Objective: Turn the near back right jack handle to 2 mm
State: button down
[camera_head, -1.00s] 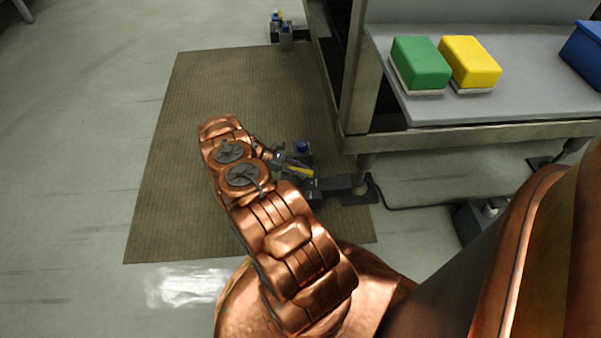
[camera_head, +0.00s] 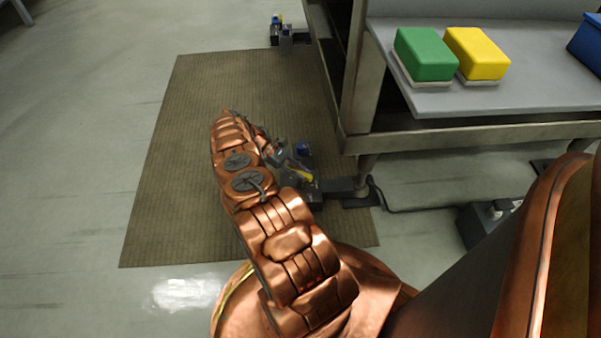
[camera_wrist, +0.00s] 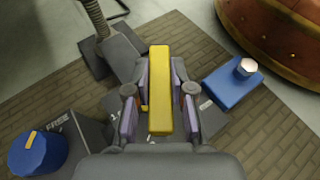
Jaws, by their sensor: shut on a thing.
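The yellow jack handle (camera_wrist: 159,90) shows large in the wrist view, running lengthwise between the two fingers of my gripper (camera_wrist: 158,108). The gripper is shut on it. A dark jack body lies under the handle; its scale is mostly hidden by the fingers. In the head view the yellow handle (camera_head: 302,174) shows beside the end of my arm, near the table leg. My gripper (camera_head: 290,165) is partly hidden there by its size and my arm.
A blue knob (camera_wrist: 38,152) with a yellow mark and a blue block with a silver bolt (camera_wrist: 245,68) flank the handle. A mat (camera_head: 180,170) covers the floor. The steel table (camera_head: 480,130) carries green (camera_head: 427,54) and yellow (camera_head: 477,53) blocks. A cable runs right of the table leg.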

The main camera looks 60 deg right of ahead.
jog(key=c, duration=1)
grip_release()
jog(key=shift+r, duration=0.1)
jog(key=shift+r, duration=4.95)
